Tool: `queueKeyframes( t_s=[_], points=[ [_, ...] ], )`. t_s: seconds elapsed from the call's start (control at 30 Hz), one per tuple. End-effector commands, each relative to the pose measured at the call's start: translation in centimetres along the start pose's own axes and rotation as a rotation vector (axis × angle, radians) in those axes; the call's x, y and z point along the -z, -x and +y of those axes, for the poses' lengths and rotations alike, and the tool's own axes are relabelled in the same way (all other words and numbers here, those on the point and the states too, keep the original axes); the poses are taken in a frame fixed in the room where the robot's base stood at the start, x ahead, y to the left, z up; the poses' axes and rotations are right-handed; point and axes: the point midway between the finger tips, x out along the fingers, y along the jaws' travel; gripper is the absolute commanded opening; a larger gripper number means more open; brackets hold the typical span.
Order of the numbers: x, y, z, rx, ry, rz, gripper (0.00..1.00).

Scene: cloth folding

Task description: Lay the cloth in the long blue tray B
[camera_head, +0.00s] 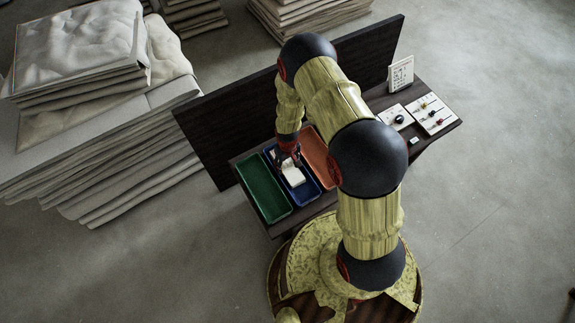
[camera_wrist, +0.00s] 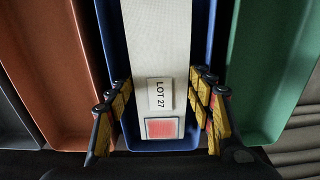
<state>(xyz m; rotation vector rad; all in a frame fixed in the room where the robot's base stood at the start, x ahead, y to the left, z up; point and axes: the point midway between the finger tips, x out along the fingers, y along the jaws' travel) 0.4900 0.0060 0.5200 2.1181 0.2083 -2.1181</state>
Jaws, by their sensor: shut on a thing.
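The cloth (camera_head: 293,175) is a pale strip in the blue tray (camera_head: 304,197), between a green and an orange tray. In the wrist view the cloth (camera_wrist: 160,55) runs lengthwise along the blue tray (camera_wrist: 162,146), with a "LOT 27" label and a red square near its close end. My gripper (camera_head: 289,157) is low over the tray. Whether the cloth touches the tray floor is hard to tell.
The green tray (camera_head: 262,188) and the orange tray (camera_head: 318,160) stand close on either side. A dark upright panel (camera_head: 225,125) runs behind the table. Cards with small items (camera_head: 431,114) and a standing sign (camera_head: 400,75) are at the right. Stacked pale sheets (camera_head: 90,120) are on the floor at left.

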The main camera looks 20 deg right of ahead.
Motion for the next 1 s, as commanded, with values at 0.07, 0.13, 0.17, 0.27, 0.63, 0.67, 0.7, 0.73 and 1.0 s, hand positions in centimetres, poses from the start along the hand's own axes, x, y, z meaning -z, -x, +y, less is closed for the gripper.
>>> queueKeyframes(
  t_s=[0.07, 0.13, 0.17, 0.27, 0.63, 0.67, 0.7, 0.73, 1.0],
  points=[
    [0.0, -0.1, 0.0, 0.000, 0.000, 0.000, 0.21],
    [0.0, -0.3, 0.0, 0.000, 0.000, 0.000, 0.21],
    [0.0, -0.4, 0.0, 0.000, 0.000, 0.000, 0.21],
    [0.0, -0.3, 0.0, 0.000, 0.000, 0.000, 0.58],
    [0.0, 0.0, 0.0, 0.000, 0.000, 0.000, 0.60],
    [0.0, 0.1, 0.0, 0.000, 0.000, 0.000, 0.60],
    [0.1, 0.5, 0.0, 0.000, 0.000, 0.001, 0.60],
    [0.1, 0.9, 0.0, 0.000, 0.000, 0.002, 0.60],
    [0.1, 6.2, 0.0, -0.001, 0.000, 0.003, 0.60]
  ],
)
